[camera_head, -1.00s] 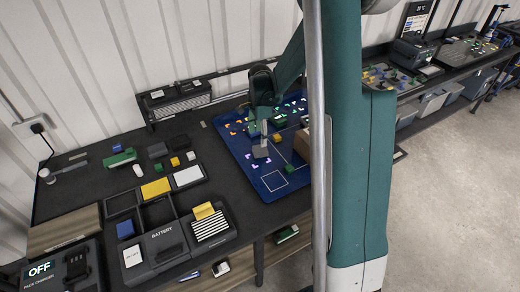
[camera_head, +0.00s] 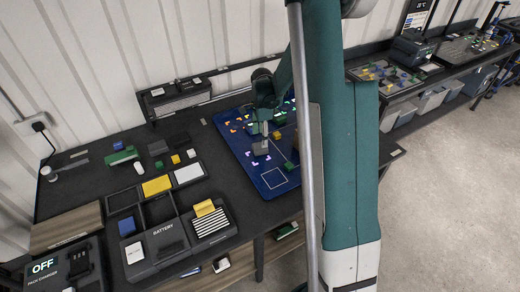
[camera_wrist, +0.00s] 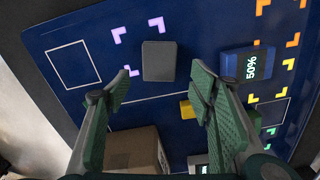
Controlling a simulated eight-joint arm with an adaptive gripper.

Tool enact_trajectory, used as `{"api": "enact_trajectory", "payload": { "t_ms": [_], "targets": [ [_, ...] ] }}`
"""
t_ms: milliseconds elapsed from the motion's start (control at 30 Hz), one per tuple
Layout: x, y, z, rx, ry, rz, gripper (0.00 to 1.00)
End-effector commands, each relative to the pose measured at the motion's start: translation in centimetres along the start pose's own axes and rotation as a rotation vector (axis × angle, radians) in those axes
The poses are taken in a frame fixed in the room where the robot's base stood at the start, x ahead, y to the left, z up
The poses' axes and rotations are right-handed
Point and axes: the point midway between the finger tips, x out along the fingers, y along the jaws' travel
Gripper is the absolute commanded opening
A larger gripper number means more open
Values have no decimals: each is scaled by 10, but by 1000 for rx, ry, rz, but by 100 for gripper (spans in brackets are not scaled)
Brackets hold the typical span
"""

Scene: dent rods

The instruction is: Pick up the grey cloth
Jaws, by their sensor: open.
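A small grey rectangular piece (camera_head: 260,148) lies on the blue mat, just below my gripper. In the wrist view the grey piece (camera_wrist: 158,61) looks smooth and block-like; I cannot tell whether it is folded cloth. My gripper (camera_head: 265,130) points down close to it. In the wrist view my gripper (camera_wrist: 160,86) is open, with green pads to the left and right and nothing between them. The grey piece lies just past the fingertips, between their lines.
The blue mat (camera_wrist: 70,100) bears purple and orange corner marks and a white square outline. A blue block marked 50% (camera_wrist: 246,64), a yellow block (camera_wrist: 187,109) and a cardboard box (camera_wrist: 135,150) are near. A battery tray (camera_head: 160,245) stands at front left.

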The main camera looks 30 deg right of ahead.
Motion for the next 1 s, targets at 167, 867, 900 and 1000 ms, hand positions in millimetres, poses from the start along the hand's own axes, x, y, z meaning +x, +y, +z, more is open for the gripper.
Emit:
{"api": "enact_trajectory", "payload": {
  "t_ms": [167,867,900,1000],
  "targets": [
    [12,0,0,0,0,0,54],
    [29,1,2,0,0,0,54],
    [33,1,2,0,0,0,54],
    [43,1,4,0,0,0,54]
  ]
}}
